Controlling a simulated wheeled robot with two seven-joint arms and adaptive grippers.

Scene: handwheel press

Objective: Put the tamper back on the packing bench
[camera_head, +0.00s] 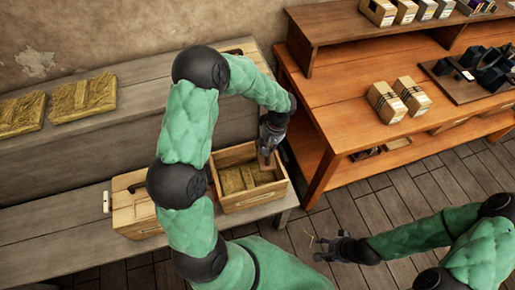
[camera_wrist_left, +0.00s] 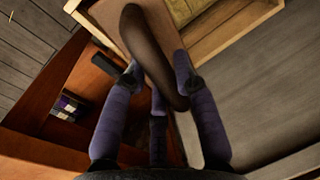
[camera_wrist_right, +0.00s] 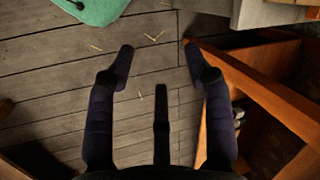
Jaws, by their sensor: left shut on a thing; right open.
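My left gripper (camera_head: 268,146) is shut on the tamper, above the right end of an open wooden box (camera_head: 279,190). In the left wrist view the tamper (camera_wrist_left: 149,55) shows a dark, rounded handle between my fingers (camera_wrist_left: 157,72) and a flat brown part beyond it. In the head view little of the tamper shows; I cannot tell whether it touches the box or its straw-coloured filling. An orange-brown bench (camera_head: 335,112), which looks like the packing bench, stands to the right. My right gripper (camera_head: 328,247) is open and empty above the floor, also in the right wrist view (camera_wrist_right: 160,62).
The box stands on a grey bench (camera_head: 60,232) beside a closed wooden box (camera_head: 136,205). Straw-coloured slabs (camera_head: 84,95) lie at left. The orange-brown bench holds two tied parcels (camera_head: 411,96), a dark tray (camera_head: 455,85) and a raised shelf. Its near left top is clear.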

